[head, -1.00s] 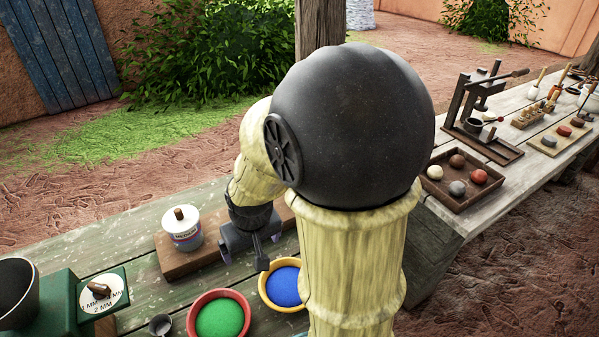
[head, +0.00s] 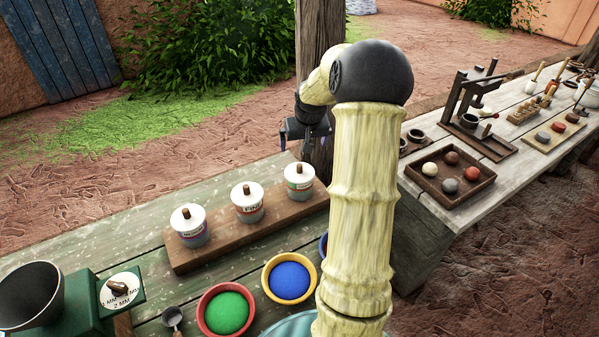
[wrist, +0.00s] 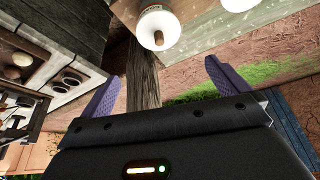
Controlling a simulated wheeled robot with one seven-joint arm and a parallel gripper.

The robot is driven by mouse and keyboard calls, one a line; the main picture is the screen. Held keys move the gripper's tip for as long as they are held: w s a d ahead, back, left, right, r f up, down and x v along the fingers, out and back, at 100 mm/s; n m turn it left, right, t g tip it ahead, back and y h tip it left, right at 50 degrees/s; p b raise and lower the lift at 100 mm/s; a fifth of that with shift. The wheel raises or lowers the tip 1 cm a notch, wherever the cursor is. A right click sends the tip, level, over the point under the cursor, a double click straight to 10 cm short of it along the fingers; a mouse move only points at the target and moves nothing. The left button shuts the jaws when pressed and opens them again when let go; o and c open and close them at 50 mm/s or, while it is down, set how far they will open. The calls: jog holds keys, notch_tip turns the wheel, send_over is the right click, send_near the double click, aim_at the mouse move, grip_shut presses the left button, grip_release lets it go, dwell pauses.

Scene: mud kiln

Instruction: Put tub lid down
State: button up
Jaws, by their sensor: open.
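Three tubs with white lids and brown knobs stand in a row on a wooden board: the left tub (head: 190,227), the middle tub (head: 248,204) and the right tub (head: 299,183). Each lid sits on its tub. The left and middle labels are red and blue; the right one is greenish. My gripper (head: 296,145) is open and empty, raised above and behind the right tub. In the wrist view its purple fingers (wrist: 163,85) are spread wide, and a lidded tub (wrist: 157,28) shows at the top, apart from them.
In front of the board (head: 265,232) are a red-rimmed bowl of green powder (head: 226,312), a yellow-rimmed bowl of blue powder (head: 290,281) and a small scoop (head: 173,318). A green machine (head: 85,305) stands at left. A wooden post (head: 318,40) rises behind the bench.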

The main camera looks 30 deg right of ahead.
aim_at(300, 166)
jog(key=shift+f, duration=0.15)
jog(key=p+x, duration=0.3)
jog(key=x, duration=0.9)
jog(key=shift+p, duration=0.3)
jog(key=shift+p+x, duration=1.25)
jog(key=shift+x, duration=1.35)
jog(key=shift+d, duration=0.15)
jog(key=shift+c, duration=0.4)
jog(key=c, duration=0.6)
jog(key=shift+c, duration=0.2)
notch_tip(300, 166, up, 10)
jog(key=b, duration=0.3)
